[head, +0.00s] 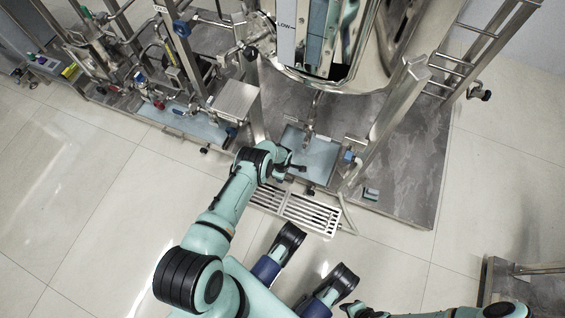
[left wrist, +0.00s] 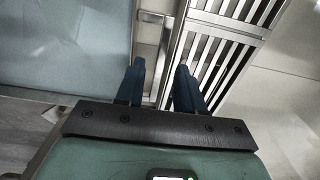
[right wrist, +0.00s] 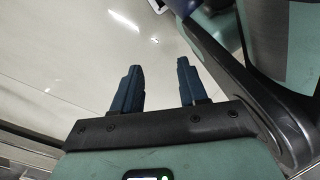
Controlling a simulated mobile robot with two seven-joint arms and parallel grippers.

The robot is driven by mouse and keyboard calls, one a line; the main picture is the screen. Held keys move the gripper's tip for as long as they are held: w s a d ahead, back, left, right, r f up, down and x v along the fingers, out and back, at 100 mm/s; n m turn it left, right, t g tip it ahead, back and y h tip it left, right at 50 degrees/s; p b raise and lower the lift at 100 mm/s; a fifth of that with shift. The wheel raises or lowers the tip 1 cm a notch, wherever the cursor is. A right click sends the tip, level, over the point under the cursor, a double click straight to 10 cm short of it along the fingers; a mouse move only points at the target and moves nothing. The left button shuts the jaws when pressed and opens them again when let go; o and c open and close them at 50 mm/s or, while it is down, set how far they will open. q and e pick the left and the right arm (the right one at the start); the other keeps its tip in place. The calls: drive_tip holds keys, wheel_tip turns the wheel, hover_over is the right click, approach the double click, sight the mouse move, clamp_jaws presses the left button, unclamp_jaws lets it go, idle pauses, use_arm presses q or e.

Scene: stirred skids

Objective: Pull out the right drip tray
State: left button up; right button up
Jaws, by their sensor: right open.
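The right drip tray (head: 318,156) is a light blue flat tray on the skid base, below the large steel vessel. It fills the upper left of the left wrist view (left wrist: 65,45). A thin pale metal bracket (left wrist: 150,50) runs along its edge, possibly its handle. My left gripper (head: 291,168) is over the tray's front left part. Its fingers (left wrist: 161,75) are apart, with a metal bar showing between them; I cannot tell whether they touch it. My right gripper (right wrist: 158,78) is open and empty above bare floor, away from the tray.
A floor drain grate (head: 310,213) lies in front of the skid. Another light blue tray (head: 185,123) sits further left under pipes and valves. A slanted steel leg (head: 385,125) stands right of the right tray. Tiled floor (head: 80,205) is clear at the left.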

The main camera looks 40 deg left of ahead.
use_arm(q)
drive_tip(key=shift+f, duration=0.75)
clamp_jaws()
idle(1.0)
